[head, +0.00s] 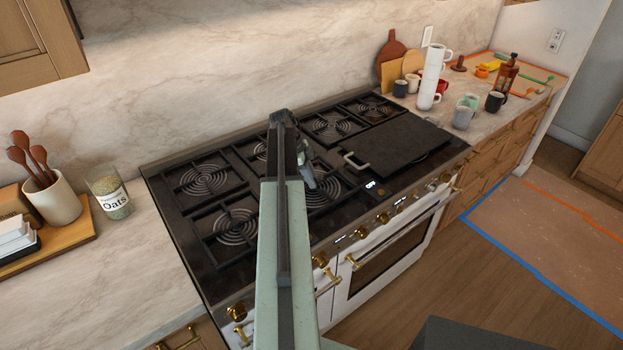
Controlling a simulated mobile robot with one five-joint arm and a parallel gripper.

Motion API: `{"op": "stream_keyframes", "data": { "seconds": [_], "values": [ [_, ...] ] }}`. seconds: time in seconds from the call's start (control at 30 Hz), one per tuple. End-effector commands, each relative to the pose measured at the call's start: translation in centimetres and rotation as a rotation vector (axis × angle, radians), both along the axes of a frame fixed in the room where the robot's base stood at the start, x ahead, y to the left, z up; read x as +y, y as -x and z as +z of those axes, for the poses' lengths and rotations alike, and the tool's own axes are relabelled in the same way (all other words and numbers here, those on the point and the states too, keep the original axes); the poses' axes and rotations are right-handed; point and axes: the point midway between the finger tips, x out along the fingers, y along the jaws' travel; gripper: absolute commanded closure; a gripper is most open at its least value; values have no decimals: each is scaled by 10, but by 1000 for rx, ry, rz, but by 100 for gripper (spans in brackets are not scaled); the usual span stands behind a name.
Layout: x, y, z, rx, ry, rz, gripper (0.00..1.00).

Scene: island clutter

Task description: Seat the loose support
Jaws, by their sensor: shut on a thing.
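Black pan supports sit over the burners of the wide range (160,205), with the left ones (205,205) lying flat. The middle support (340,166) is partly hidden by my arm. My gripper (310,178) is low over this middle burner area, its fingers pointing down. It is shut on a support bar there, though the contact is small and partly covered by my arm. I cannot tell whether this support is level or lifted.
A black griddle plate (400,145) with a pale handle covers the range's right front. Stacked white cups (431,80), several mugs and cutting boards (391,62) stand on the right counter. An oats jar (110,196) and utensil crock (52,198) stand at left.

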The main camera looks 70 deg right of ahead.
Motion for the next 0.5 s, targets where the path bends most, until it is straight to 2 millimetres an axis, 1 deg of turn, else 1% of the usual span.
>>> {"op": "stream_keyframes", "data": {
  "seconds": [0.37,0.4,0.43,0.47,0.5],
  "values": [
    [0,0,-10,1,0,0,100],
    [0,0,-8,1,0,0,63],
    [0,0,-8,1,0,0,54],
    [0,0,-8,1,0,0,48],
    [0,0,-8,1,0,0,48]
  ]
}}
